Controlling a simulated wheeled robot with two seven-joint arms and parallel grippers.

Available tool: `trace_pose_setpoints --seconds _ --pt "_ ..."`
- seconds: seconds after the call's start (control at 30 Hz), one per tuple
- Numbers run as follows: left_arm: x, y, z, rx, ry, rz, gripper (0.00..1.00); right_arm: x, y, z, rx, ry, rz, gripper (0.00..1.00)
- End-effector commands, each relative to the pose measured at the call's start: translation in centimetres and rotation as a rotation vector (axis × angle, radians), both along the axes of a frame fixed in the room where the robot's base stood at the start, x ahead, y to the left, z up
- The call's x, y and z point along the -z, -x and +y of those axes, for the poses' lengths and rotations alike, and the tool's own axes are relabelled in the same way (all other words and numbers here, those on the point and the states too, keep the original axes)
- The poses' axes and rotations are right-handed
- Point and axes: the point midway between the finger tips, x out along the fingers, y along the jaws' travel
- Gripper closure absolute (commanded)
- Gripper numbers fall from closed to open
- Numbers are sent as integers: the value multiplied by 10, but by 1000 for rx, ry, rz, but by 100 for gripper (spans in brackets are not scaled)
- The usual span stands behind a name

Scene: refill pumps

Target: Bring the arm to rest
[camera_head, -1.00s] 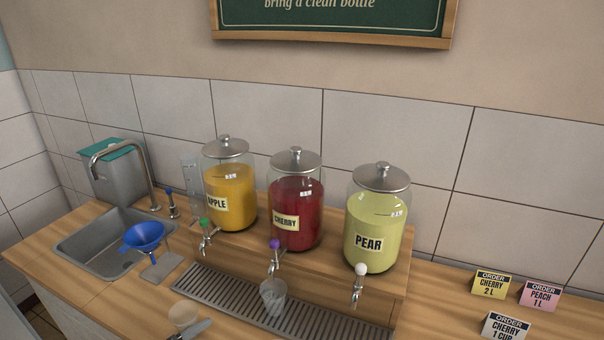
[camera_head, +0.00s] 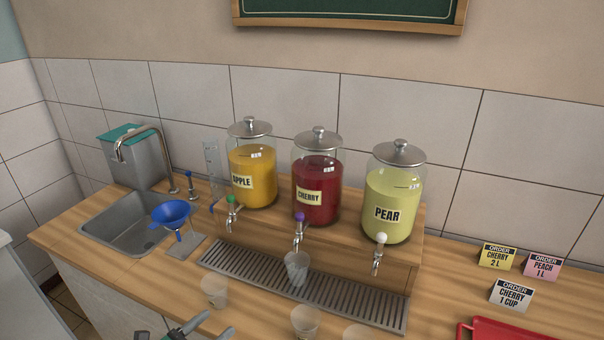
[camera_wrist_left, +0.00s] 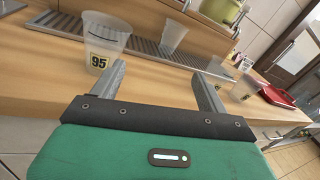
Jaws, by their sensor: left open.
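My left gripper (camera_head: 219,322) is at the bottom of the head view, near the counter's front edge, with its fingers apart. It also shows in the left wrist view (camera_wrist_left: 158,69), with nothing between the fingers. A clear cup (camera_head: 214,291) stands on the counter just beyond it, apart from the fingers. In the wrist view a cup marked 95 (camera_wrist_left: 104,45) stands beyond the left finger. Another clear cup (camera_head: 296,268) stands on the drip tray (camera_head: 350,301) under the cherry tap. My right gripper is not in view.
Apple (camera_head: 252,165), cherry (camera_head: 317,190) and pear (camera_head: 394,205) dispensers stand behind the tray. More cups (camera_head: 305,321) stand along the front. A blue funnel (camera_head: 171,213) on a stand is beside the sink (camera_head: 125,232). A red tray (camera_head: 500,331) lies at the lower right.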

Motion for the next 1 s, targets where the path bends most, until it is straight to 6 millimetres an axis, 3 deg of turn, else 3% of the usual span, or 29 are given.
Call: trace_pose_setpoints --seconds 0.27,0.47,0.67,0.8,1.0 --pt "1 2 5 -200 288 243 23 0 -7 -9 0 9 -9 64" --pt "9 15 16 -452 664 523 23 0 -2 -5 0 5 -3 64" --pt "30 56 31 -806 1176 853 23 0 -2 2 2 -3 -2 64" --pt "45 99 36 -1081 1527 1033 23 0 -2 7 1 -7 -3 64" --pt "57 158 34 -1434 1898 1172 23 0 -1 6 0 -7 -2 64"
